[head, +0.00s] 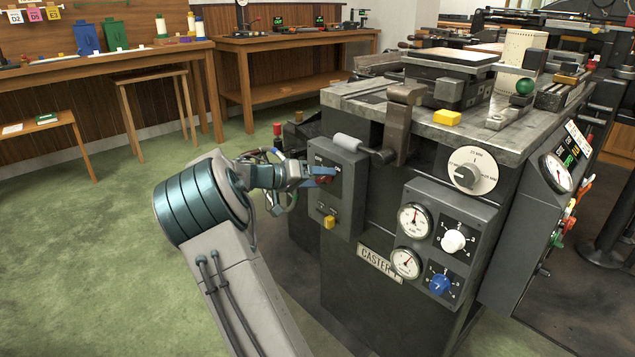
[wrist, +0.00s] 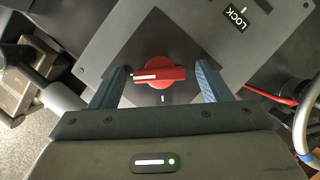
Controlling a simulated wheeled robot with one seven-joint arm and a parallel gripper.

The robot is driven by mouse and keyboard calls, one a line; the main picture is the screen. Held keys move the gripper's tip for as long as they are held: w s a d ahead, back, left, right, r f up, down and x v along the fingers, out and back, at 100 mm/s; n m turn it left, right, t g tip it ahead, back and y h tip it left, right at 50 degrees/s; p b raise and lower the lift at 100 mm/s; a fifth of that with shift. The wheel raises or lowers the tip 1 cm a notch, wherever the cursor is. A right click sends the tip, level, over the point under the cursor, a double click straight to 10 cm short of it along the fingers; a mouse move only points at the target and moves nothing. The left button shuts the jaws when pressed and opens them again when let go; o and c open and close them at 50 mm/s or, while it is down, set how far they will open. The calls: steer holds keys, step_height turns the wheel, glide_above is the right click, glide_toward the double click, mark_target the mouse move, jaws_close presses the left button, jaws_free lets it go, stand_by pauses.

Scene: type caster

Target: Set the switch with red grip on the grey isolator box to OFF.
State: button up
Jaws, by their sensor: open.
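The grey isolator box (head: 346,190) is fixed to the left face of the caster machine. Its switch has a red grip (wrist: 165,70), which also shows at my fingers in the head view (head: 325,180). In the wrist view the grip lies crosswise on a dark plate, with a white line on its left end. My gripper (wrist: 161,73) is open, with one blue finger on either side of the red grip. A gap seems to show on both sides. Small white lettering on the box in the head view is partly hidden by my fingers and hard to read.
A yellow piece (head: 329,222) sits low on the box front. A grey-handled lever (head: 362,146) juts out close above the box. Gauges and knobs (head: 440,240) are to the right. A LOCK label (wrist: 238,17) shows in the wrist view. The green floor at left is free.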

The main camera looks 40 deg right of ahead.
steer(key=c, duration=1)
steer(key=shift+n+p, duration=0.3)
steer(key=shift+p, duration=0.15)
steer(key=shift+f+n+g+h+p, duration=0.2)
steer(key=shift+n+h+p, duration=0.85)
steer(key=shift+n+p, duration=1.5)
steer(key=shift+f+n+g+h+p, duration=0.1)
steer(key=shift+n+g+h+p, duration=0.15)
steer(key=shift+n+h+p, duration=1.55)
steer(key=shift+f+n+g+h+p, duration=0.15)
steer(key=shift+n+g+h+p, duration=0.15)
steer(key=shift+n+p, duration=2.95)
steer(key=shift+n+b, duration=0.55)
steer(key=shift+n, duration=0.25)
